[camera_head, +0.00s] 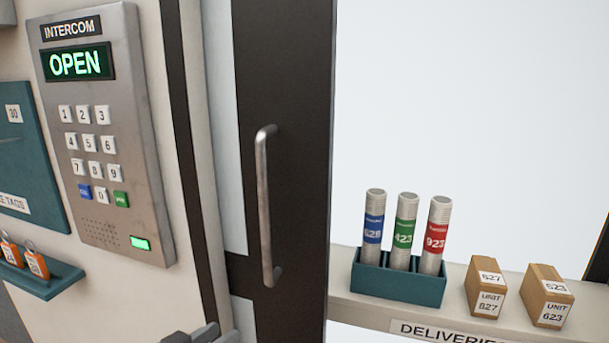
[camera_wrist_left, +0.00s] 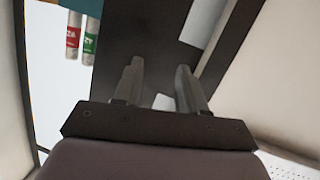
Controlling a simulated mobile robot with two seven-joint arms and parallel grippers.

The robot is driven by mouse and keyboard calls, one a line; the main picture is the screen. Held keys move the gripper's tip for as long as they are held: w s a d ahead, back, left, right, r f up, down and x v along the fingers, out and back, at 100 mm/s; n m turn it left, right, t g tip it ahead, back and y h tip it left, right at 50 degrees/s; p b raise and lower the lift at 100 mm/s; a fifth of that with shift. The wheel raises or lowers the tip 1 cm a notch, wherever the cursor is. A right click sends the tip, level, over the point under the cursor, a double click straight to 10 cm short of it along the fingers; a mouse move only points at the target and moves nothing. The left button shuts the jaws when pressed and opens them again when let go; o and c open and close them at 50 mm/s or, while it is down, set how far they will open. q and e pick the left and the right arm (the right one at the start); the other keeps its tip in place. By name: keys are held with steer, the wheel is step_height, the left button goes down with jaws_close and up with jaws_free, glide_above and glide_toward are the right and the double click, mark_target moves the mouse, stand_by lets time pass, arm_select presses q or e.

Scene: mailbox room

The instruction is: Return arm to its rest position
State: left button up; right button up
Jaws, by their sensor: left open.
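My left gripper (camera_head: 192,335) shows only as grey fingers at the bottom edge of the head view, below the intercom and left of the door handle. In the left wrist view the left gripper (camera_wrist_left: 158,72) is open with nothing between its fingers; the dark door frame lies beyond them. The intercom (camera_head: 150,190) on the wall reads OPEN on its green display, and a small green light is lit at its lower right. My right gripper is not in view.
A dark door (camera_head: 290,100) with a vertical metal handle (camera_head: 264,205) stands in the middle. A deliveries shelf (camera_head: 360,307) at right holds a teal holder (camera_head: 400,284) with three labelled tubes and two boxes (camera_head: 487,288). Orange key tags (camera_head: 37,263) sit at left.

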arm_select(q)
steer(key=s+a+f+g+y, duration=0.1)
steer(key=s+a+f+y, duration=0.1)
steer(key=s+f, duration=0.7)
steer(key=s+a+f+n+g+y+p, duration=0.1)
steer(key=s+a+f+y, duration=0.1)
steer(key=s+f, duration=0.8)
steer(key=shift+s+a+n+g+y, duration=0.35)
steer(key=shift+s+y, duration=0.35)
steer(key=shift+s, duration=0.55)
steer(key=shift+a, duration=0.15)
